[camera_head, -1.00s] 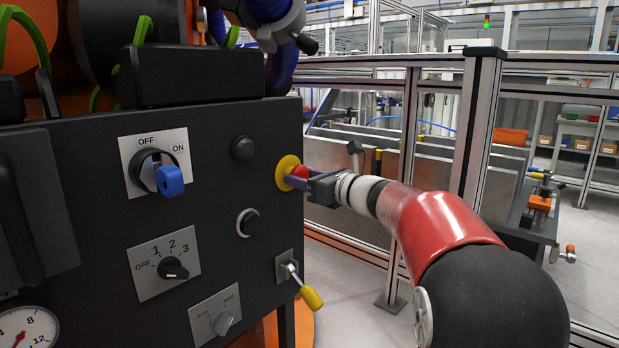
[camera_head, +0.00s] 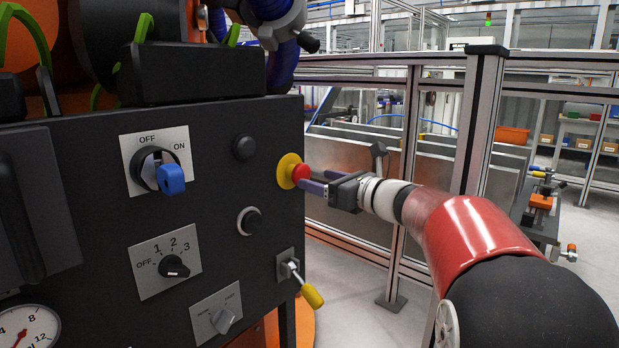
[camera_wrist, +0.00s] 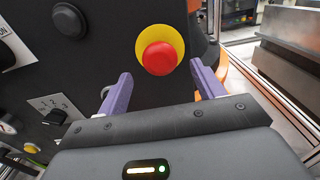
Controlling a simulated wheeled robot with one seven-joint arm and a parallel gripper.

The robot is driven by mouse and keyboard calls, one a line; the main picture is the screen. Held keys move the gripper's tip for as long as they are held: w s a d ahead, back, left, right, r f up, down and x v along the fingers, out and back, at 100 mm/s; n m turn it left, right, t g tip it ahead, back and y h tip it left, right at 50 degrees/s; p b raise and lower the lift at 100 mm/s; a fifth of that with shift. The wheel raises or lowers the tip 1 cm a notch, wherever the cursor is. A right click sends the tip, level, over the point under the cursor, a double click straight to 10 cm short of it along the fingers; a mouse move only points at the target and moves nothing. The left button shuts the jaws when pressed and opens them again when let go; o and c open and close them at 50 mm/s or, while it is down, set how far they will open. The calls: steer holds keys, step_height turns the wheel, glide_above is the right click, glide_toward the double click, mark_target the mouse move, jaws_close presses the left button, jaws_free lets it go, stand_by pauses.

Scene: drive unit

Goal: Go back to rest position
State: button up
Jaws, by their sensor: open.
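My gripper (camera_head: 314,187) is at the right edge of the dark control panel (camera_head: 100,240), beside the red emergency button (camera_head: 300,173) on its yellow base. In the wrist view my gripper (camera_wrist: 162,90) is open and empty, its two purple fingers spread wide. The red button (camera_wrist: 160,58) lies beyond the fingertips, seen between them and apart from them. My red and black arm reaches in from the lower right of the head view.
The panel carries a blue OFF/ON switch (camera_head: 170,178), a rotary selector (camera_head: 174,266), a yellow-tipped lever (camera_head: 311,294) and a gauge (camera_head: 24,328). An aluminium fence post (camera_head: 478,125) stands close behind my arm. Grey floor is open at lower middle.

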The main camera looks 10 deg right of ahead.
steer(key=v, duration=0.2)
steer(key=shift+s+d, duration=0.2)
steer(key=shift+s, duration=0.05)
steer(key=s+a+f+n+g+h+p, duration=0.1)
steer(key=s+a+f+n+g+p, duration=0.15)
steer(key=s+a+n+g, duration=0.35)
steer(key=s+a+f+n+g+h+p, duration=0.1)
steer(key=s+a+f+n+h+p, duration=0.2)
steer(key=s+n, duration=0.65)
steer(key=s+d+f+n+g+h+p, duration=0.1)
steer(key=s+d+f+n+h, duration=0.1)
steer(key=s+n, duration=0.4)
steer(key=s+d+f+n+g+h+p, duration=0.1)
steer(key=s+d+f+n+h+p, duration=0.1)
steer(key=s+f+n+h, duration=0.2)
steer(key=s+f+n, duration=0.1)
steer(key=s+n, duration=0.2)
steer(key=s, duration=0.3)
steer(key=shift+s+d+h, duration=0.2)
steer(key=shift+d+h, duration=0.1)
steer(key=shift+d, duration=0.1)
steer(key=shift+a, duration=0.1)
